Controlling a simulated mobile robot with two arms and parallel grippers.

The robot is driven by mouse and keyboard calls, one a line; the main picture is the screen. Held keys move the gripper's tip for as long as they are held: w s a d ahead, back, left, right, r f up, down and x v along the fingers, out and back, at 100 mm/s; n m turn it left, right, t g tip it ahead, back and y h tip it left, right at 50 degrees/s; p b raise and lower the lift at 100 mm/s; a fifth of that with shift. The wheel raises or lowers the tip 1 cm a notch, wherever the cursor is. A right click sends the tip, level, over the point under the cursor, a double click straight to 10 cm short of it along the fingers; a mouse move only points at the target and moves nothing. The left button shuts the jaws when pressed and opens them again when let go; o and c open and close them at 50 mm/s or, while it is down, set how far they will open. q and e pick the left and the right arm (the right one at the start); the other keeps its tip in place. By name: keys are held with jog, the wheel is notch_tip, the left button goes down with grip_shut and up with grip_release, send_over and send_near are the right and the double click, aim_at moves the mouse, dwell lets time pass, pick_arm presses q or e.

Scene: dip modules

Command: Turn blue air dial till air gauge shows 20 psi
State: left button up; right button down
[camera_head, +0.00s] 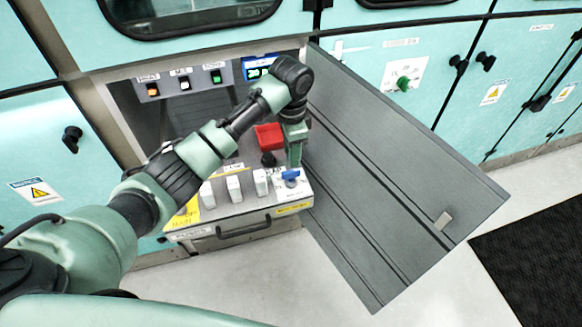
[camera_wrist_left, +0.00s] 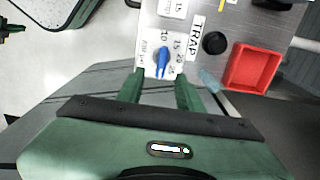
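The blue air dial (camera_head: 290,174) sits at the right end of the drawer's top panel. In the left wrist view the blue dial (camera_wrist_left: 162,61) is a lever-shaped knob on a white label with numbers around it, including 10 and 15. My left gripper (camera_head: 294,163) points down just above the dial. In the wrist view its fingertips (camera_wrist_left: 160,77) are apart, one on each side of the dial's near end, with no clear contact. The air gauge (camera_head: 260,67) is a lit display with green digits; my arm partly hides it and the reading is not certain.
A red square box (camera_head: 269,136) and a black knob (camera_head: 268,159) are behind the dial. White switches (camera_head: 234,188) stand to its left. An open grey door (camera_head: 390,180) stands close on the right. A black handle (camera_head: 243,227) is on the drawer front.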

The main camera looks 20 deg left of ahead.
aim_at(291, 171)
pick_arm(q)
jog(key=shift+w+a+f, duration=0.1)
jog(key=shift+f, duration=3.6)
grip_shut()
